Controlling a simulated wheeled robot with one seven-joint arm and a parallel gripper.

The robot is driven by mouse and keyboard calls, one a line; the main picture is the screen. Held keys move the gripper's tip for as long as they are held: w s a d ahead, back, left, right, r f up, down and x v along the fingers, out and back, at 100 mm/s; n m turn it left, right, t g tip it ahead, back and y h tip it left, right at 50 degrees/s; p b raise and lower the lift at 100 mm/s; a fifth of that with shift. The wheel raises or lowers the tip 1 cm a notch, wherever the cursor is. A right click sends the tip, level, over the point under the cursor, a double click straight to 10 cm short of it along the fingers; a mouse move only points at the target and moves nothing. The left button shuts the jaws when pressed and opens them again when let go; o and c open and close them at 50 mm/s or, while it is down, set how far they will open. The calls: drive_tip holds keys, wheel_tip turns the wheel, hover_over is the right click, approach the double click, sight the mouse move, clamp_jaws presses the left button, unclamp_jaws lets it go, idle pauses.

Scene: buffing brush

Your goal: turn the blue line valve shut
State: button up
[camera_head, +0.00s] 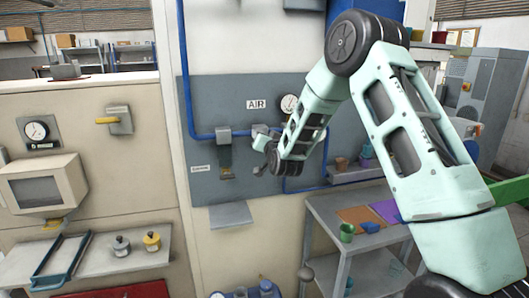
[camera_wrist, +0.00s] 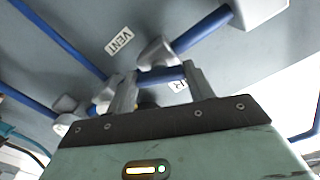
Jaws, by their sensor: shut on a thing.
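The blue line (camera_head: 202,136) runs down and across the grey panel (camera_head: 225,95) and passes grey blocks near the AIR label. In the wrist view, the valve (camera_wrist: 155,52) is a grey body on the blue line, with a short blue handle (camera_wrist: 163,75) just in front of it. My gripper (camera_wrist: 158,82) has one finger on each side of this blue handle and is shut on it. In the head view, my gripper (camera_head: 264,142) is at the panel below the AIR label. My wrist covers part of it, and the handle's exact angle is hard to tell.
A VENT label (camera_wrist: 119,41) and more blue pipe (camera_wrist: 60,38) are close by in the wrist view. A gauge (camera_head: 289,103) is beside the AIR label. A small grey shelf (camera_head: 230,215) juts out below. A workbench (camera_head: 345,220) stands at right.

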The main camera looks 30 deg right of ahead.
drive_tip(key=shift+f+m+b, duration=0.15)
drive_tip(key=shift+m+b, duration=6.25)
drive_tip(key=shift+b, duration=2.75)
drive_tip(key=o, duration=1)
drive_tip(key=shift+s, duration=0.1)
